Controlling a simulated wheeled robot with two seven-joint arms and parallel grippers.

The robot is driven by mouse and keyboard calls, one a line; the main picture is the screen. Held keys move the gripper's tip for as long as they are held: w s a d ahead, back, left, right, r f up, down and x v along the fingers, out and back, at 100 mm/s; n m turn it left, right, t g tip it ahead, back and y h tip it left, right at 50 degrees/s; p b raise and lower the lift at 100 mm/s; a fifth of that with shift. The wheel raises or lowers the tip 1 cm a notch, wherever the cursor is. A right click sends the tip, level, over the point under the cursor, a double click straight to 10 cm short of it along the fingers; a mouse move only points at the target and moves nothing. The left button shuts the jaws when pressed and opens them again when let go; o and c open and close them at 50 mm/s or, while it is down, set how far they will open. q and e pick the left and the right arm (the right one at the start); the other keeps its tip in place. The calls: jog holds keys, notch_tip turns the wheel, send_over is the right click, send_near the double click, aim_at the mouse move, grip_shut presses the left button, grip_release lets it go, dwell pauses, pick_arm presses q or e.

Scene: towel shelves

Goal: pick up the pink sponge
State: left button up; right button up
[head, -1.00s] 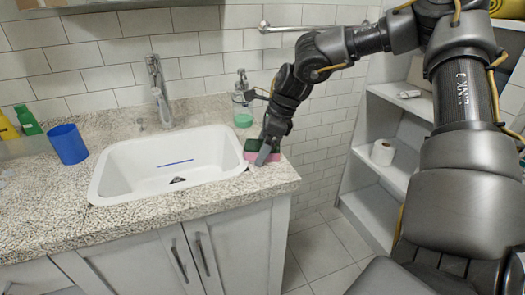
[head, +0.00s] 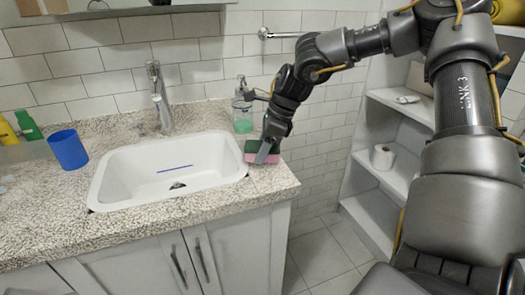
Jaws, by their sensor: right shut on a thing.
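The pink sponge (head: 259,158) has a green top layer and is at the right edge of the sink, on or just above the granite counter. My right gripper (head: 263,152) reaches down onto it from above and is shut on it. A finger covers part of the sponge. Whether the sponge touches the counter is hard to tell. My left gripper is not in view.
The white sink (head: 118,182) lies left of the sponge, with a blue stick inside. A soap bottle (head: 242,112) stands just behind the sponge. A blue cup (head: 68,149) is at the left. White shelves (head: 385,185) hold a paper roll (head: 382,157) at the right.

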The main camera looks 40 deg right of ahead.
jog(key=s+a+r, duration=0.6)
jog(key=s+r, duration=0.5)
jog(key=s, duration=0.1)
jog(key=shift+s+a+r, duration=0.2)
jog(key=shift+a+r, duration=0.15)
jog(key=shift+r, duration=0.05)
jog(key=o, duration=0.4)
jog(key=shift+c, duration=1.4)
jog(key=shift+s, duration=0.1)
